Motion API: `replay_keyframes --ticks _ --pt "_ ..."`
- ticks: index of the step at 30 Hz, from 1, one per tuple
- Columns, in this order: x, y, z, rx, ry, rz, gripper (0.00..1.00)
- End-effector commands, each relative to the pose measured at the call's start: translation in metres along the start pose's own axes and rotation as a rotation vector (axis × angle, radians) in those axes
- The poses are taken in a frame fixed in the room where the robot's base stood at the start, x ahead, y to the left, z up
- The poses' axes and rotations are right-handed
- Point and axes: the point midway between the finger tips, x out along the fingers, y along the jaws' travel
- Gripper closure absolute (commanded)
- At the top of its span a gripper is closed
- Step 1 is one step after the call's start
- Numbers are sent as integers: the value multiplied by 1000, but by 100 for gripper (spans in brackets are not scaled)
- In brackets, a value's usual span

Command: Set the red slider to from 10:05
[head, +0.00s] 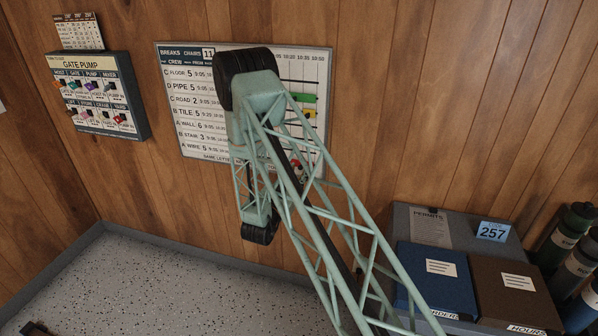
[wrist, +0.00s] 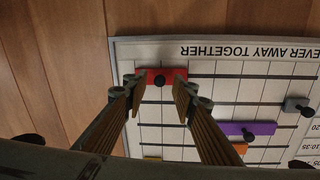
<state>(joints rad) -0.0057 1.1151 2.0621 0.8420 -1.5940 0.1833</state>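The red slider (wrist: 150,76), with a black knob (wrist: 161,81), sits on the top line of the board as the wrist view shows it, near the board's left edge there. The lettering is upside down in that view. My gripper (wrist: 162,84) is open, with one finger on each side of the knob, over the slider's ends. I cannot tell whether the fingers touch it. In the head view the wall board (head: 205,120) lists crews with times along its top. My arm hides much of its right part, and the slider's time there cannot be read.
In the wrist view, purple (wrist: 247,128), grey (wrist: 297,105) and orange (wrist: 240,148) sliders lie on other lines. A gate pump panel (head: 97,95) hangs left of the board. Folders (head: 436,285) and a permits box (head: 430,228) stand at lower right, beside dark bottles (head: 566,240).

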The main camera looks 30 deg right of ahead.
Motion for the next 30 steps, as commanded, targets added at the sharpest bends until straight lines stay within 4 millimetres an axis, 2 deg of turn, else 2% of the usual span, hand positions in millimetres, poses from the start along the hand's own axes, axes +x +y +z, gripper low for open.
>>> replay_keyframes --ticks 6,17,26,30 --pt "14 0 0 1 1 1 75" --pt "16 0 0 0 1 0 75" --pt "16 0 0 0 1 0 100" --pt "16 0 0 0 1 0 100"
